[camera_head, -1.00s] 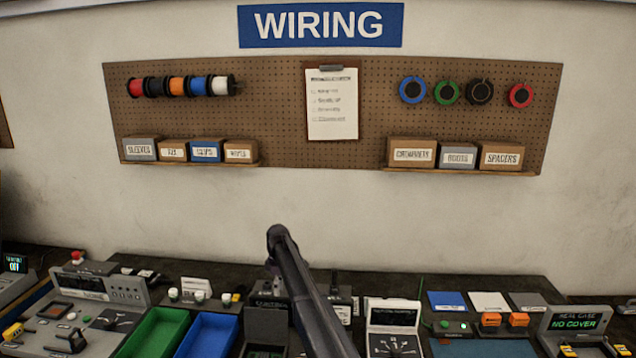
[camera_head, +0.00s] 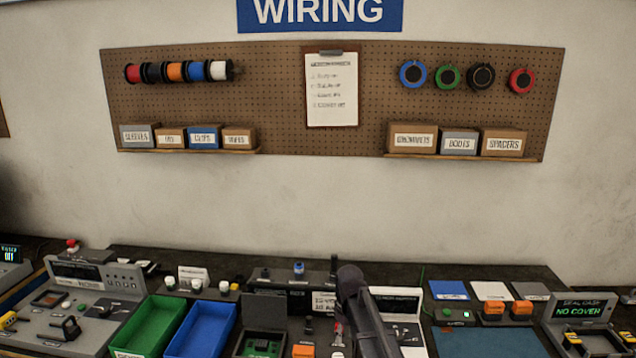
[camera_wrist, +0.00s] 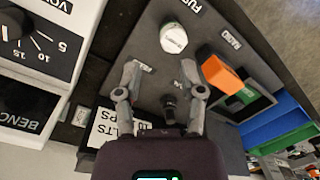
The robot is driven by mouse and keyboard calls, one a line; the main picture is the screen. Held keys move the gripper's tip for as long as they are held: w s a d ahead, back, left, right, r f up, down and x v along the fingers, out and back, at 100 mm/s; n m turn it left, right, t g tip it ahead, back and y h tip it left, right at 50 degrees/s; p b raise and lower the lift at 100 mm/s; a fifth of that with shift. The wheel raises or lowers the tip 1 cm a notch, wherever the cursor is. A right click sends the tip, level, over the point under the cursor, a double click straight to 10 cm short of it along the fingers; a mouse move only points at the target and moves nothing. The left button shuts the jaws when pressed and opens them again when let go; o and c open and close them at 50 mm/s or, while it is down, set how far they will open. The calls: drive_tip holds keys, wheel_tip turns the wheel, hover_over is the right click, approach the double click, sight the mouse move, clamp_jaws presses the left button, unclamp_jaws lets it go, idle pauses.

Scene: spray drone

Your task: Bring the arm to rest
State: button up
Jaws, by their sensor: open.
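My gripper (camera_wrist: 158,78) shows in the wrist view with its two fingers spread apart and nothing between them. It hangs over a dark panel with a white-topped round part (camera_wrist: 173,38) near the "FUSE" label and an orange block (camera_wrist: 222,75) to the right of the fingers. A small black knob (camera_wrist: 169,105) shows between the finger bases. In the head view, my dark arm (camera_head: 362,310) rises from the bottom edge in front of the bench, right of centre. My gripper cannot be made out there.
A green tray (camera_head: 119,353) and a blue tray (camera_head: 171,352) stand on the crowded bench, left of my arm. A "NO COVER" station (camera_head: 580,310) stands at the right. A pegboard (camera_head: 270,95) hangs on the wall behind. The space above the bench is clear.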

drive_tip(key=s+d+f+m+b, duration=0.1)
drive_tip(key=s+d+f+m, duration=0.1)
drive_tip(key=s, duration=0.6)
drive_tip(key=s+d+f+m+b, duration=0.2)
drive_tip(key=s+d+m, duration=0.2)
drive_tip(key=s+d, duration=0.3)
drive_tip(key=shift+s+d+m+t, duration=0.15)
drive_tip(key=shift+s+m+t, duration=0.2)
drive_tip(key=shift+s, duration=0.35)
